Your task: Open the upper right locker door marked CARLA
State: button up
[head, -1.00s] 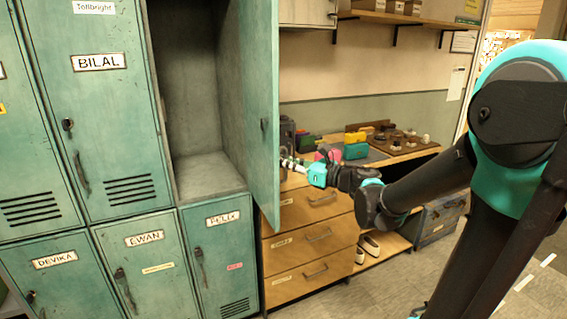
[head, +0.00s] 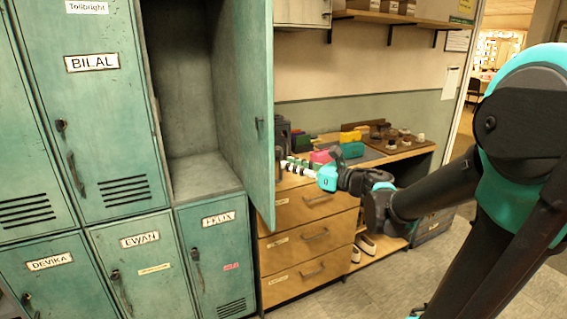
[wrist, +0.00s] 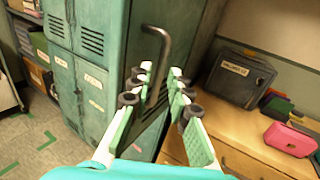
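The upper right locker door (head: 246,100) stands swung outward, and its grey-green compartment (head: 190,90) shows empty. Its inner face is toward the head camera; no CARLA label is visible. My gripper (head: 291,166) is just right of the door's free edge, on its outer side. In the wrist view my gripper (wrist: 160,82) has its two pale green fingers spread apart. A dark bent handle (wrist: 158,50) appears between and beyond the fingertips. I cannot tell whether a finger touches it.
A wooden drawer unit (head: 307,232) stands right of the lockers. On it are a pink box (head: 320,157) and a dark case (wrist: 240,75). The shut BILAL door (head: 92,110) is left of the compartment. Grey floor (head: 395,285) is clear in front of the drawers.

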jog(key=v, duration=0.7)
jog(key=shift+s+d, duration=0.2)
jog(key=shift+d, duration=0.1)
